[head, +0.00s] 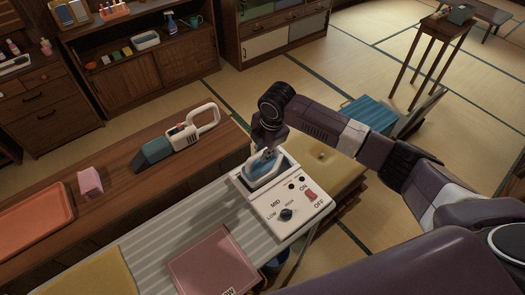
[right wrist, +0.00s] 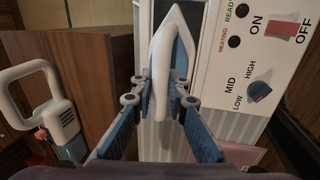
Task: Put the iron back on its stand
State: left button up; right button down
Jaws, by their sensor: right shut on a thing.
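The iron (head: 262,176) is white and blue and sits in or just above the recess of its stand; whether it touches the bottom I cannot tell. The stand (head: 290,207) is a white box with a dial, ON/OFF switch and lights, at the end of the ironing board. My right gripper (head: 267,152) comes down from above onto the iron. In the right wrist view, my right gripper (right wrist: 160,98) has its fingers on both sides of the iron's handle (right wrist: 161,85), and the iron's tip points away over the dark recess. My left gripper is not in view.
The striped ironing board (head: 150,255) carries a pink folded cloth (head: 213,262) and a yellow cloth (head: 95,275). A wooden bench behind holds a handheld vacuum (head: 175,140), a pink block (head: 89,182) and an orange tray (head: 35,225). A yellow cushion (head: 330,170) lies beyond the stand.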

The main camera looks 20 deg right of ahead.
aim_at(268, 169)
jog(key=shift+w, duration=0.1)
jog(key=shift+f, duration=0.15)
jog(key=c, duration=1.9)
grip_release()
jog(key=shift+f, duration=0.1)
jog(key=shift+r, duration=0.2)
jog(key=b+v, duration=0.2)
jog(key=v, duration=1)
jog(key=shift+d, duration=0.1)
